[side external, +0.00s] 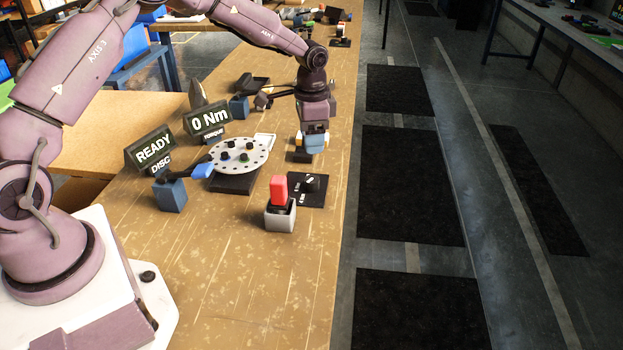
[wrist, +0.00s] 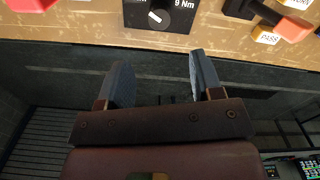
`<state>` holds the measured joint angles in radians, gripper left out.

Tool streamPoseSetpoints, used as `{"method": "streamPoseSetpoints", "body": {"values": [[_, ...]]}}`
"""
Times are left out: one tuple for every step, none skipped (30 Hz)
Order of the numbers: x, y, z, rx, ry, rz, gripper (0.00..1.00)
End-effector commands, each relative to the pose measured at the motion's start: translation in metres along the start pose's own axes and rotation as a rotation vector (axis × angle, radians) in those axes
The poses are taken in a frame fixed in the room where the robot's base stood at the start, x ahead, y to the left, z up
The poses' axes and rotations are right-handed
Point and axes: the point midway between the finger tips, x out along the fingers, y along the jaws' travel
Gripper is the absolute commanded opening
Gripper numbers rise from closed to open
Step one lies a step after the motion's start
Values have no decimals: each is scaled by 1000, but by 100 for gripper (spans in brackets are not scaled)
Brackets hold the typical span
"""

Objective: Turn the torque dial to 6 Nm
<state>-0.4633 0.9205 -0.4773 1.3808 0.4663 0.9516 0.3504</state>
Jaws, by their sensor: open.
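The torque dial (side external: 312,184) is a black knob on a small black panel near the table's right edge in the side external view. In the wrist view the dial (wrist: 156,16) is at the top, cut off by the frame, with a white mark and a "9 Nm" label on its right; other labels are cut off or unreadable. A display (side external: 207,118) reads "0 Nm" above "TORQUE". My gripper (side external: 312,143) is beyond the dial in the side external view. In the wrist view my gripper (wrist: 157,85) has its fingers apart with nothing between them, below the panel.
A red block on a grey base (side external: 279,215) stands beside the dial panel. A perforated disc (side external: 239,157) and a "READY" display (side external: 153,150) are to the left. The table's near part is clear.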

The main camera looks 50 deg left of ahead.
Motion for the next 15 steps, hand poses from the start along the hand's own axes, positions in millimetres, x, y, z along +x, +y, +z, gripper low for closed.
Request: {"method": "streamPoseSetpoints", "body": {"values": [[8, 1, 0, -1, -2, 3, 60], [13, 1, 0, -1, -2, 3, 60], [21, 1, 1, -1, -3, 4, 60], [27, 1, 1, -2, -3, 4, 60], [34, 1, 1, -2, -3, 5, 60], [43, 1, 1, -1, -4, 4, 60], [49, 2, 1, -1, -3, 5, 60], [56, 2, 1, -3, -3, 5, 60], [64, 2, 1, -2, -4, 4, 60], [70, 2, 1, -2, -3, 4, 60], [76, 2, 1, -2, -2, 4, 60], [84, 1, 1, -2, -3, 4, 60], [89, 1, 1, -2, -2, 3, 60], [93, 1, 1, -3, -1, 3, 60], [99, 2, 1, -3, -2, 3, 60]]}}
